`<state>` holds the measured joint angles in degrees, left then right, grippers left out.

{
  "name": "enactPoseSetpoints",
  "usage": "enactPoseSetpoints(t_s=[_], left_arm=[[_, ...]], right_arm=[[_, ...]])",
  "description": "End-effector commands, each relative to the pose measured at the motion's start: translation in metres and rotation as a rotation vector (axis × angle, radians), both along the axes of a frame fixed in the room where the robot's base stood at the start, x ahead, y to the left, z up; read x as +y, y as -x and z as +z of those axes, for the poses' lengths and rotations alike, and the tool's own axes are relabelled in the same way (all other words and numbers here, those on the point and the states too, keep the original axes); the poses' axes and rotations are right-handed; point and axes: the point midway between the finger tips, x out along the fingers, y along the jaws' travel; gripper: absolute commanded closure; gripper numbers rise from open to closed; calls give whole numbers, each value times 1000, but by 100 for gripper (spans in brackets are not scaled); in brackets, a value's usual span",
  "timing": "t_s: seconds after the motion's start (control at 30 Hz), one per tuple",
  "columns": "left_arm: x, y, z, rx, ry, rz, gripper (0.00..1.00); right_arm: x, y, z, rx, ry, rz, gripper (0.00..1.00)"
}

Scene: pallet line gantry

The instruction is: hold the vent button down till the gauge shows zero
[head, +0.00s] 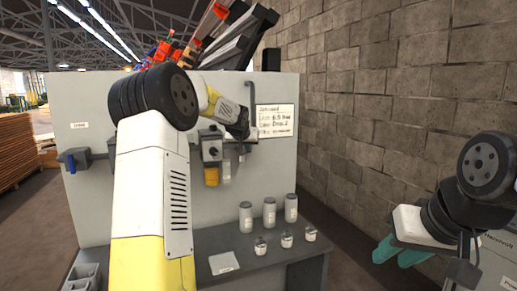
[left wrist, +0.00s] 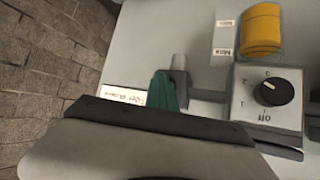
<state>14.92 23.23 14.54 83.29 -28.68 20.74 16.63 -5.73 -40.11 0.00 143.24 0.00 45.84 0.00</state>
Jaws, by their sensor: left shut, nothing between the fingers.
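My left arm reaches across the head view to the grey panel, and its gripper (head: 240,135) is by the pipework right of a grey dial box (head: 210,146). In the left wrist view the teal fingers (left wrist: 162,91) are shut and empty, beside a grey pipe fitting (left wrist: 178,66); whether they touch it I cannot tell. The dial box (left wrist: 268,115) there has a black knob (left wrist: 274,92). I cannot make out a vent button or a gauge face in either view. My right gripper (head: 400,252) is open and empty at the lower right, away from the panel.
A yellow cylinder (head: 211,176) hangs under the dial box. A blue-handled valve (head: 74,160) is on the panel's left. A written sign (head: 275,121) is at its right. Several jars and bottles stand on the bench (head: 285,262) below. A block wall (head: 385,120) rises at right.

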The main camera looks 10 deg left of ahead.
Motion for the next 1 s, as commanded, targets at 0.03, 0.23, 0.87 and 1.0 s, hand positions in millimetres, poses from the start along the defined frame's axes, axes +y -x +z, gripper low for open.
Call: enactPoseSetpoints(t_s=[0.03,0.23,0.87,1.0], left_arm=[[1,0,0,-1,-1,2,100],[1,0,0,-1,-1,2,100],[-11,16,0,0,0,0,100],[-11,17,0,0,0,0,100]], right_arm=[[0,0,0,0,0,0,66],[0,0,0,0,0,0,66],[0,0,0,0,0,0,66],[0,0,0,0,0,0,66]])
